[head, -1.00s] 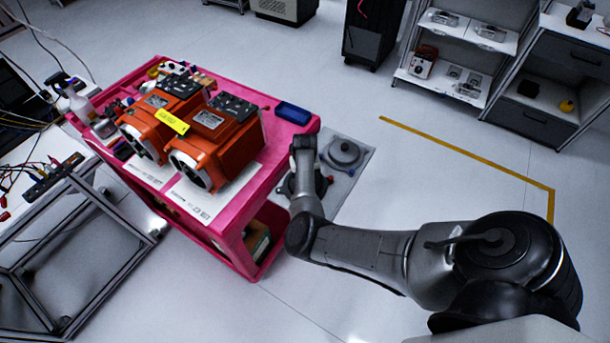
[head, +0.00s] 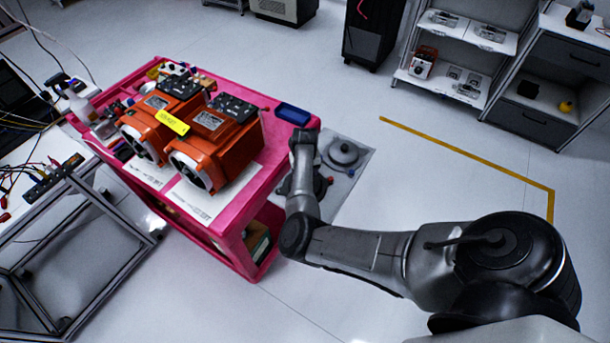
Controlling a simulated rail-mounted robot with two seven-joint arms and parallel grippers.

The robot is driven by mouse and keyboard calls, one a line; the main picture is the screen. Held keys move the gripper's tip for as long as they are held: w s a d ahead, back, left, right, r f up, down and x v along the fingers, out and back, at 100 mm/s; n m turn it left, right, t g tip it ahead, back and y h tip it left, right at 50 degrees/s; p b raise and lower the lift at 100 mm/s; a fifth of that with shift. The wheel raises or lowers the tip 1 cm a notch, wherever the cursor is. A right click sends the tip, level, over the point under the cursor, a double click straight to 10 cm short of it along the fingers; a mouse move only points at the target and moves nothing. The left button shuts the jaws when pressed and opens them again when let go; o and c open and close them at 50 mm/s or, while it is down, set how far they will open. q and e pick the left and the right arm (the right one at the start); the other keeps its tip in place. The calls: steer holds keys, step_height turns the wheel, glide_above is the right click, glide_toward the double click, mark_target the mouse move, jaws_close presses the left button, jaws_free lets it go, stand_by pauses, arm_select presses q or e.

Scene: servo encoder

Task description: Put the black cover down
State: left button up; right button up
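Two orange motors (head: 220,158) with black connector blocks on top lie side by side on the pink cart (head: 240,228). I cannot make out which piece is the black cover. My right arm reaches in from the right and ends in its wrist beside the cart's right edge. My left arm and gripper are out of the picture.
A blue tray (head: 293,113) sits at the cart's far right corner. A grey plate (head: 352,172) with a dark round part (head: 343,154) lies right of the cart, partly behind my arm. Shelves (head: 462,60) stand at the back right.

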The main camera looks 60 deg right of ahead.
step_height(320, 180, up, 9)
steer(key=s+d+r+n+g+h, duration=0.1)
steer(key=s+d+r+h, duration=0.3)
steer(key=d+r+h, duration=0.25)
steer(key=s+d+r+n+g+h, duration=0.1)
steer(key=s+d+r+g+h, duration=0.1)
steer(key=s+d+r+h, duration=0.45)
steer(key=w+a+r+n+t+h, duration=0.3)
steer(key=w+r+n+t+h, duration=0.25)
steer(key=r+n+h, duration=0.2)
steer(key=w+a+r+n+t+y, duration=0.2)
steer(key=a+n+t, duration=0.3)
steer(key=n+t, duration=0.25)
steer(key=w+a+r+n+t+y, duration=0.1)
steer(key=w+a+n+t+y, duration=0.15)
steer(key=a+n+t, duration=0.4)
steer(key=w+a+f+n+t+y, duration=0.2)
steer(key=a+f+n+t+y, duration=0.25)
steer(key=a+n+y, duration=0.85)
steer(key=s+a+f+n+g+y, duration=0.6)
steer(key=s+a+f+n+g, duration=0.55)
steer(key=f, duration=0.55)
steer(key=s+a+f+g+h, duration=0.1)
steer(key=s+a+f+g, duration=0.1)
steer(key=s, duration=0.5)
steer(key=s+a+f+g+h, duration=0.1)
steer(key=s+g, duration=0.3)
steer(key=s, duration=0.4)
steer(key=shift+a+f+m+h, duration=0.4)
steer(key=shift+a+f, duration=0.25)
